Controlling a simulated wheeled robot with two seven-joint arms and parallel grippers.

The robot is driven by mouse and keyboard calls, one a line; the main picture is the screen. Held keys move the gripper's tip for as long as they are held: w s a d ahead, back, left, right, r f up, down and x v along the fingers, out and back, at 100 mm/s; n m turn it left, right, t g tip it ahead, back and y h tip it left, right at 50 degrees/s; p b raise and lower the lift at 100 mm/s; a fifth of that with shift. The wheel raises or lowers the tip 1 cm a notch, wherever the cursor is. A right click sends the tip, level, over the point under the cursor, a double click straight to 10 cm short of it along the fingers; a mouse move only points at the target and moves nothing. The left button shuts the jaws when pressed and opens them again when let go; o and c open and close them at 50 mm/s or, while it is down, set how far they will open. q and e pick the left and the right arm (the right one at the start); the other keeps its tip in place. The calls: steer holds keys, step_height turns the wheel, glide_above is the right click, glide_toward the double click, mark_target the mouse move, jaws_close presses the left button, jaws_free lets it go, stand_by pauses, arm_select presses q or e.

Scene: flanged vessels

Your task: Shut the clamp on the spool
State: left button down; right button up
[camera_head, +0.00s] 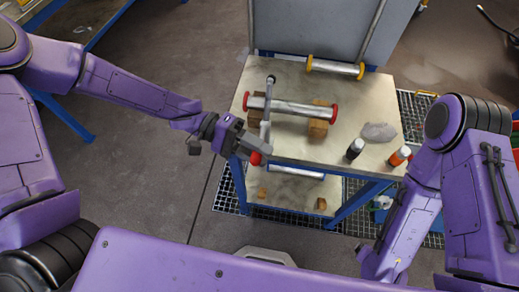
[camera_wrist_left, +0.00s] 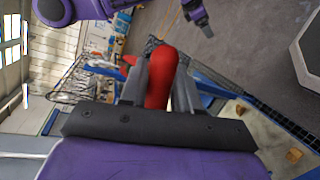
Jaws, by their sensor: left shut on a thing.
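The spool (camera_head: 297,108), a metal pipe with red end flanges, lies on wooden blocks (camera_head: 318,127) on the bench top. A grey clamp (camera_head: 267,106) with a long bar stands at the spool's left part; whether its jaw is closed around the pipe is too small to tell. My left gripper (camera_head: 254,150) is at the bench's front left edge, shut on a red handle (camera_head: 256,158). In the left wrist view the red handle (camera_wrist_left: 162,80) stands between the fingers. My right gripper (camera_head: 367,257) hangs low right of the bench, its jaws unclear.
A spool with yellow flanges (camera_head: 335,67) lies at the back of the bench top (camera_head: 225,105). A grey cloth (camera_head: 379,132), a black bottle (camera_head: 355,149) and an orange bottle (camera_head: 398,156) stand or lie at the right. A lower shelf (camera_head: 285,190) holds another pipe and small wooden blocks.

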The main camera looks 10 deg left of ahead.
arm_select(q)
steer(key=shift+w+r+n+g+h+p, duration=0.15)
steer(key=shift+w+r+n+g+p, duration=0.1)
steer(key=shift+r+n+p, duration=0.4)
steer(key=shift+w+r+n+g+h+p, duration=0.15)
steer(key=shift+w+r+n+p, duration=0.05)
steer(key=shift+r+n+p, duration=0.4)
steer(key=shift+w+r+n+p, duration=0.3)
steer(key=shift+r+n, duration=0.15)
steer(key=shift+n, duration=0.1)
steer(key=shift+w+r+n+g+h+p, duration=0.3)
steer(key=shift+w+r+n+h, duration=0.3)
steer(key=shift+n, duration=0.3)
steer(key=c, duration=0.9)
jaws_free()
steer(key=shift+a, duration=0.15)
